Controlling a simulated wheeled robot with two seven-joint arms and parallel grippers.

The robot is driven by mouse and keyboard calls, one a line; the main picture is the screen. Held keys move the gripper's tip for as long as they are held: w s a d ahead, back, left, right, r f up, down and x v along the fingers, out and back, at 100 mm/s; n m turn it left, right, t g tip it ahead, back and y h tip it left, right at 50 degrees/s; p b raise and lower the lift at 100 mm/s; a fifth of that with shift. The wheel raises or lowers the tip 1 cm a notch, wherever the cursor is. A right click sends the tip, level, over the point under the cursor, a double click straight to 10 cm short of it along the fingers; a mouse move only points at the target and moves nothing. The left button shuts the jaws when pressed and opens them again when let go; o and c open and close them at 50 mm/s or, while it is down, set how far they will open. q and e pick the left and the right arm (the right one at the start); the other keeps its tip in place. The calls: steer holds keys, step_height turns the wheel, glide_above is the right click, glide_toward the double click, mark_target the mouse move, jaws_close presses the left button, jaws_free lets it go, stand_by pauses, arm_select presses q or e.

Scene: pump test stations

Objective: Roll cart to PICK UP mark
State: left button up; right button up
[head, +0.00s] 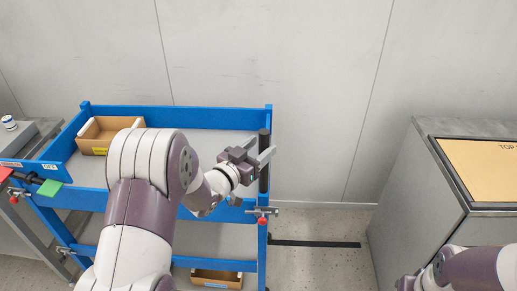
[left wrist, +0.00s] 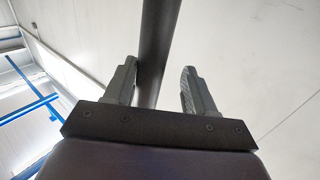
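The blue cart (head: 180,112) with grey shelves stands at the left in the head view. A dark upright handle bar (head: 264,160) is at its right end. My left gripper (head: 266,158) is at this bar. In the left wrist view the bar (left wrist: 157,50) passes between the two spread fingers (left wrist: 157,88), closer to the left finger; I cannot tell whether it touches. The gripper is open. Only part of my right arm shows at the lower right, with its fingers out of sight. No PICK UP lettering is readable.
A cardboard bin (head: 100,138) sits on the cart's top shelf, another (head: 216,279) below. A black floor strip (head: 315,243) lies right of the cart. A grey cabinet (head: 410,185) with a tan top panel stands further right. Clear floor lies between; a wall is behind.

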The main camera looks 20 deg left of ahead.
arm_select(q)
steer(key=b+v, duration=0.1)
steer(key=v, duration=1.1)
steer(key=shift+s+b, duration=0.35)
